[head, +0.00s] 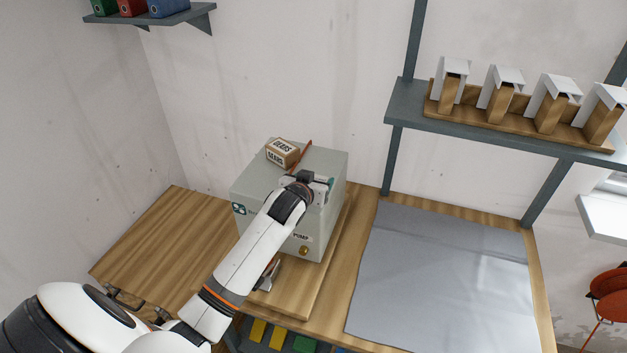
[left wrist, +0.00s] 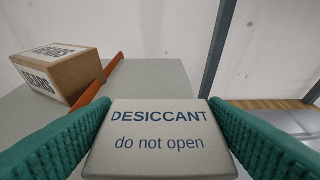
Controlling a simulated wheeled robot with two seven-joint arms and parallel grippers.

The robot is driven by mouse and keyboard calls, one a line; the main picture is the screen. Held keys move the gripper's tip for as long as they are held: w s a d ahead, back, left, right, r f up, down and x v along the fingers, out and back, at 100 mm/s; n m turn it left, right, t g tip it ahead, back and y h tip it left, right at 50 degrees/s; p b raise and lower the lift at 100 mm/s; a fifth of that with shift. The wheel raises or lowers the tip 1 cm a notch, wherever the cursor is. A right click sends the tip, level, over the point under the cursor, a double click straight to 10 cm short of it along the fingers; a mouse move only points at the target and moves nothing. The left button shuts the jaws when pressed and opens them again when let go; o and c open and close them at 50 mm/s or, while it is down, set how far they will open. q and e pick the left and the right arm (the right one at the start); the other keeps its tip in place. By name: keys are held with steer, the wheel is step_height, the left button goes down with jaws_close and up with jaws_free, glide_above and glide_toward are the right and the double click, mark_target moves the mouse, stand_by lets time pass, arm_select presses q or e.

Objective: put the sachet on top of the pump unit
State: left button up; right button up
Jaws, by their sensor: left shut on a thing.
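The sachet (left wrist: 160,140) is a pale flat packet printed "DESICCANT do not open". In the left wrist view it sits between the two teal fingers of my left gripper (left wrist: 160,145), which is shut on it. The pump unit (head: 258,190) is a grey-green box labelled "PUMP" on the wooden bench. In the head view my left gripper (head: 318,183) is over the right part of its top, and the arm hides part of the box. I cannot tell whether the sachet touches the top. My right gripper is not in view.
A small cardboard box (head: 282,153) marked "GEARS" sits on the pump unit's top (left wrist: 155,80), beside an orange-brown strip (head: 301,155). A grey mat (head: 440,275) covers the bench's right side. A shelf (head: 400,105) with several wood-and-white pieces hangs above. The bench's left part (head: 160,240) is clear.

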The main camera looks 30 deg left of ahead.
arm_select(q)
steer(key=shift+f, duration=0.4)
steer(key=shift+f, duration=0.15)
steer(key=o, duration=1)
steer(key=b+v, duration=0.2)
steer(key=v, duration=1)
steer(key=shift+s, duration=0.1)
